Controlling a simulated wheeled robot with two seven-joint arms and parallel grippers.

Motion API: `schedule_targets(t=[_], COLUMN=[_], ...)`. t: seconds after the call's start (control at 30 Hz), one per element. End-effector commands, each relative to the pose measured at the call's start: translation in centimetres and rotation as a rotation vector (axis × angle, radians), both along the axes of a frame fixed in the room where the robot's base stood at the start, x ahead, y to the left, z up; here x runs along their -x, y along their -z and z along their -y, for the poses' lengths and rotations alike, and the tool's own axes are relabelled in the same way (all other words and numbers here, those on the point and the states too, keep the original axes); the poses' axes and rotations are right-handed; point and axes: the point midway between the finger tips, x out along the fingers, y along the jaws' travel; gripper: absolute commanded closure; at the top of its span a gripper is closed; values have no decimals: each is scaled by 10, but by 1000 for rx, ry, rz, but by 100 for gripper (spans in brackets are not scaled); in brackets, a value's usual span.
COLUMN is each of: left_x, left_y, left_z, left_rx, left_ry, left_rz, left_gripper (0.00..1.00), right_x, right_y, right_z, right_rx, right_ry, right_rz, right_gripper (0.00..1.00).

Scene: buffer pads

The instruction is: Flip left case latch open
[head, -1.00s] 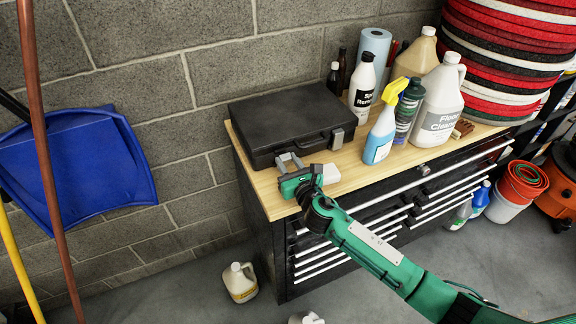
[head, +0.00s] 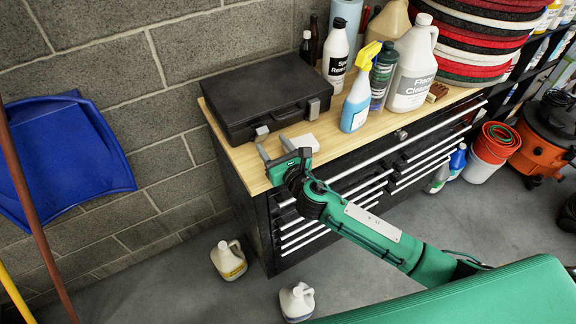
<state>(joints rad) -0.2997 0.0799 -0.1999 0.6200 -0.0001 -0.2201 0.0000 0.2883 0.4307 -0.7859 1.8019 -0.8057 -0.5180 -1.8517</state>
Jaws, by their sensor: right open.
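The black case (head: 262,92) lies shut on the wooden top of the tool cabinet, its handle side facing me. Its left latch (head: 262,131) is a small grey piece on the front face, and the right latch (head: 314,108) sits near the right front corner. I cannot tell whether the left latch is up or down. My right gripper (head: 274,147) is open and empty, just in front of the left latch, with its fingers pointing toward the case. I see no contact with the latch. My left gripper is not in view.
A white block (head: 305,143) lies on the wooden top (head: 330,130) right beside my right gripper. A spray bottle (head: 358,98), a floor cleaner jug (head: 412,70) and other bottles stand right of the case. Jugs (head: 229,260) stand on the floor below.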

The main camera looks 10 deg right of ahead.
Motion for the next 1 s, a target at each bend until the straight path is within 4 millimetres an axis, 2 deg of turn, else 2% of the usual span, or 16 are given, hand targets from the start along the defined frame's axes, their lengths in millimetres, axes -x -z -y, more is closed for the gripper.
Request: schedule_targets(t=[0.2, 0.43, 0.6, 0.87, 0.9, 0.93, 1.0], left_x=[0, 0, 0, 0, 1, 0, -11], left_y=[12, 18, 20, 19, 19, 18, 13], left_z=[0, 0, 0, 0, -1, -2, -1], left_rx=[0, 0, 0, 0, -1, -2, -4], left_ry=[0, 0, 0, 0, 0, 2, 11], left_rz=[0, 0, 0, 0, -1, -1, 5], left_gripper=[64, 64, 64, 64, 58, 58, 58], right_x=[45, 76, 85, 85, 85, 84, 81], right_y=[2, 0, -2, -2, -2, -1, 5], right_z=[15, 25, 27, 27, 28, 28, 31], right_rx=[1, 1, 0, 0, -1, -4, -25], right_ry=[-1, -1, -1, 0, 0, 1, 11], right_rz=[-1, 0, 1, 1, 0, -3, -30], right_gripper=[47, 47, 47, 47, 47, 47, 47])
